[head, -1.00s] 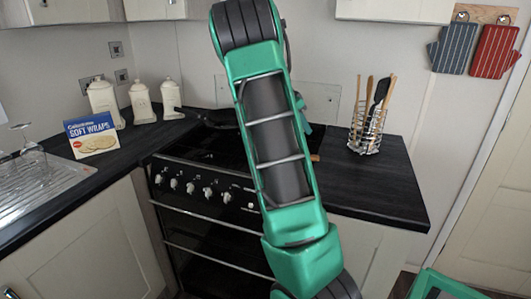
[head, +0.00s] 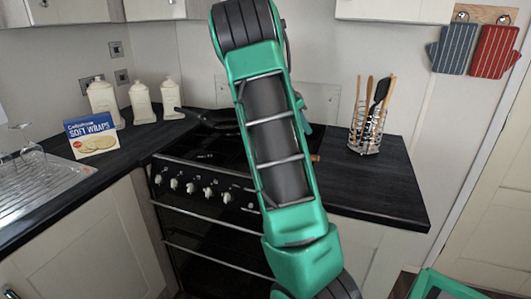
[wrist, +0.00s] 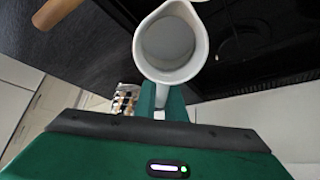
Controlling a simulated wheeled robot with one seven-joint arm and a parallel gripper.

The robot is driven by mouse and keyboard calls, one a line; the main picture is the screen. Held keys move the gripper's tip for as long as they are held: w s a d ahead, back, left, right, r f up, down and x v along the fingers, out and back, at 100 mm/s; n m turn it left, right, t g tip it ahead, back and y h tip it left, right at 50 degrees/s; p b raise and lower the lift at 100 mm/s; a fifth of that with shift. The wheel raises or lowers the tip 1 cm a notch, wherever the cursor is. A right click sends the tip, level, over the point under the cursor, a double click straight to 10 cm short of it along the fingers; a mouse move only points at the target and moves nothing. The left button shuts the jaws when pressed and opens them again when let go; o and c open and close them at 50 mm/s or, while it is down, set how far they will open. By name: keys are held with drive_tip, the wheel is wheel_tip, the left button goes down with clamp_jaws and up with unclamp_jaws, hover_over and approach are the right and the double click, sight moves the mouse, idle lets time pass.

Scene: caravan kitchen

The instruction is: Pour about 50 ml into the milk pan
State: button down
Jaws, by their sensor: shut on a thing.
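A white jug (wrist: 170,47) with a pouring lip shows in the wrist view, seen from above into its mouth. My gripper (wrist: 161,102) is shut on the jug's handle. The inside of the jug looks pale grey, and I cannot tell how much liquid it holds. No liquid stream is visible. A wooden handle (wrist: 57,12) shows at the upper left of the wrist view; what it belongs to is out of frame. A small wooden end (head: 315,158) shows beside my arm in the head view. The milk pan's body cannot be made out; my arm covers the middle of the hob.
A dark pan (head: 212,119) sits at the hob's back left. A wire utensil holder (head: 367,137) stands on the right worktop (head: 385,195). White canisters (head: 142,103) and a soft wraps box (head: 92,137) stand left. The right worktop's front is clear.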

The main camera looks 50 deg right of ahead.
idle(0.5)
drive_tip(key=shift+s+d+f+t+y+b, duration=0.25)
drive_tip(key=shift+d+f+t+y+b, duration=0.15)
drive_tip(key=shift+d+f+y, duration=0.3)
drive_tip(key=shift+s+d+f+t+y+b, duration=0.3)
drive_tip(key=shift+d+f+y+b, duration=0.2)
drive_tip(key=shift+f+y, duration=0.45)
drive_tip(key=shift+s+d+f+t+y+b, duration=0.3)
drive_tip(key=shift+d+f+y+b, duration=0.25)
drive_tip(key=shift+f, duration=0.35)
drive_tip(key=shift+s+d+f+t+y+b, duration=0.1)
drive_tip(key=shift+d+f+t+y+b, duration=0.3)
drive_tip(key=shift+f+y+b, duration=0.4)
drive_tip(key=shift+r, duration=0.1)
